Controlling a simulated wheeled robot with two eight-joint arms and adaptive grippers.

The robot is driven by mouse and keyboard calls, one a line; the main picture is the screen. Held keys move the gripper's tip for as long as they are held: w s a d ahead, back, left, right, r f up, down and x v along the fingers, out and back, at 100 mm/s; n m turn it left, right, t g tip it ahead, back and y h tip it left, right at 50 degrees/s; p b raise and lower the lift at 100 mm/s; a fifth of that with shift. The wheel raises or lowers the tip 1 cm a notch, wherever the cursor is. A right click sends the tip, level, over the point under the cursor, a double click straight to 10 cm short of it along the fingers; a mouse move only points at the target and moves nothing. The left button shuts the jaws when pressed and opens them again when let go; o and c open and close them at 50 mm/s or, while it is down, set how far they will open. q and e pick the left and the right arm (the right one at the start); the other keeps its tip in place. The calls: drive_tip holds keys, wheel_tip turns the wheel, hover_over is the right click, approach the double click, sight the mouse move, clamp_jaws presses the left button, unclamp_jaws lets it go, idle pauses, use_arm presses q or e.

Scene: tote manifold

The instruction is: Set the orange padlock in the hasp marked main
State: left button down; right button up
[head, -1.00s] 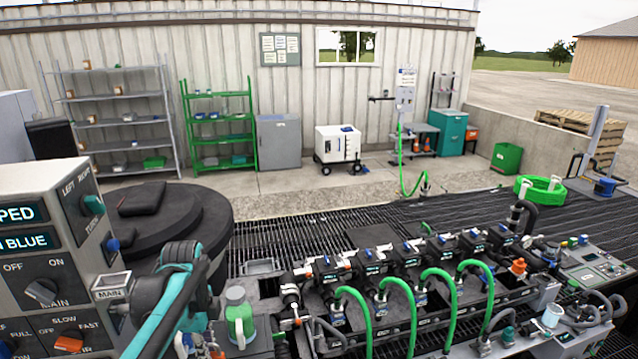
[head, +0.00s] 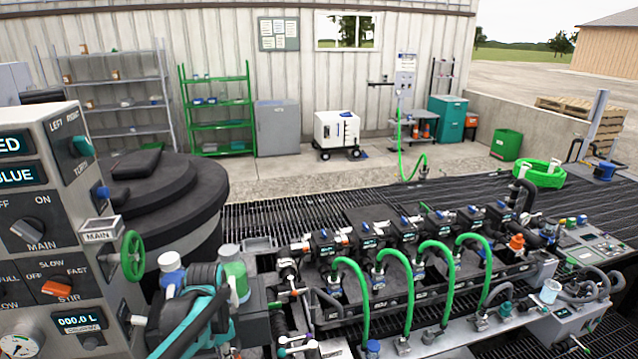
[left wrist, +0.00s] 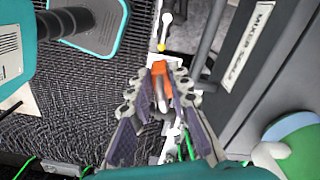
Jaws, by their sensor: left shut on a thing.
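The orange padlock (left wrist: 160,68) is in the left wrist view, between the fingertips of my left gripper (left wrist: 159,84), which is shut on it. The fingers partly cover its body. A pale bar with a yellow spot lies just beyond it; I cannot tell whether they touch. In the head view, my teal and black left arm rises at the lower left and the padlock cannot be made out. A plate marked MAIN (head: 98,236) sticks out from the side of the grey control panel (head: 40,225). The hasp itself cannot be made out. My right gripper is not in view.
A green handwheel (head: 132,256) stands beside the panel. The manifold with green hoses (head: 408,295) fills the right. A MIXER SKID box (left wrist: 250,50) borders the wrist view.

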use_arm(q)
drive_tip(key=s+d+f+n+b, duration=0.1)
drive_tip(key=f+n+b, duration=0.4)
drive_tip(key=f, duration=0.6)
drive_tip(key=s+d+f+n+b, duration=0.1)
drive_tip(key=d+f+n+b, duration=0.2)
drive_tip(key=f, duration=0.9)
drive_tip(key=n+b, duration=0.2)
drive_tip(key=b, duration=0.1)
drive_tip(key=shift+s+f, duration=0.15)
drive_tip(key=shift+f, duration=0.15)
